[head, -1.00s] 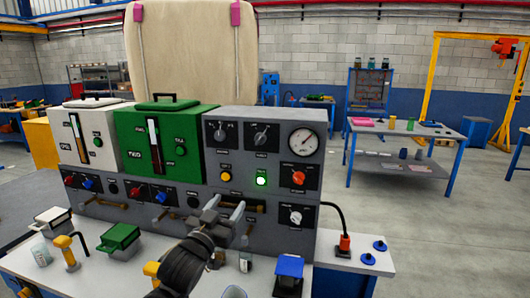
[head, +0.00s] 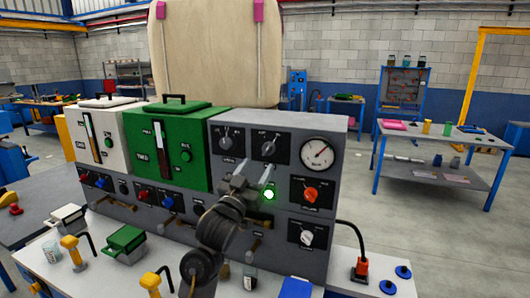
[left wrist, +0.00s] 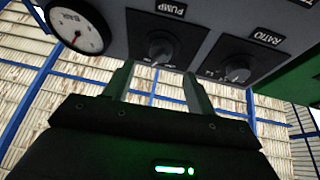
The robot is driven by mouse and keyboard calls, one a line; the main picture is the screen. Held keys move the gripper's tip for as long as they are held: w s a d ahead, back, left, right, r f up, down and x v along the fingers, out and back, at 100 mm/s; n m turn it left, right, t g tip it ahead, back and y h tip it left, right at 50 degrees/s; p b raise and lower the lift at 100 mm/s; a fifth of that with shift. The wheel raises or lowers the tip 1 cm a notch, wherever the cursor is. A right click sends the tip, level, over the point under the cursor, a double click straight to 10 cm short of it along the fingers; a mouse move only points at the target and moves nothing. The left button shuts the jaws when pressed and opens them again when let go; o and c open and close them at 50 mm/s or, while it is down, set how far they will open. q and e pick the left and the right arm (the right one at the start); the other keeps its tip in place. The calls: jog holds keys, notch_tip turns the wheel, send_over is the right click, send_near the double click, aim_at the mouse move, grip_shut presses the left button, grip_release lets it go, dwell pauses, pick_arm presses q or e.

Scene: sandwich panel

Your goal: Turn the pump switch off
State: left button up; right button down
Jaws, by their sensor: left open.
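The pump switch (head: 268,149) is a dark rotary knob on a black plate, in the top row of the grey control panel, left of the round gauge. In the left wrist view the PUMP label stands by the knob (left wrist: 160,48). My left gripper (head: 254,174) is open and empty, with its fingers pointing up just below the pump switch in the head view. In the left wrist view the finger tips (left wrist: 159,82) spread on either side below the knob, apparently not touching it. The knob's exact setting is hard to read. My right gripper is not in view.
The ratio knob (head: 228,140) sits left of the pump switch, and the gauge (head: 317,154) sits right of it. A green lamp (head: 269,194) glows beside my gripper.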

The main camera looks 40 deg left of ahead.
aim_at(265, 154)
pick_arm(q)
jog(key=p+x, duration=0.1)
jog(key=x, duration=0.3)
jog(key=shift+w+a+r, duration=0.15)
jog(key=shift+w, duration=0.15)
jog(key=shift+x, duration=0.85)
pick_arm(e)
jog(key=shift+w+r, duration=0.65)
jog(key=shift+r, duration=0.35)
pick_arm(q)
jog(key=c, duration=1)
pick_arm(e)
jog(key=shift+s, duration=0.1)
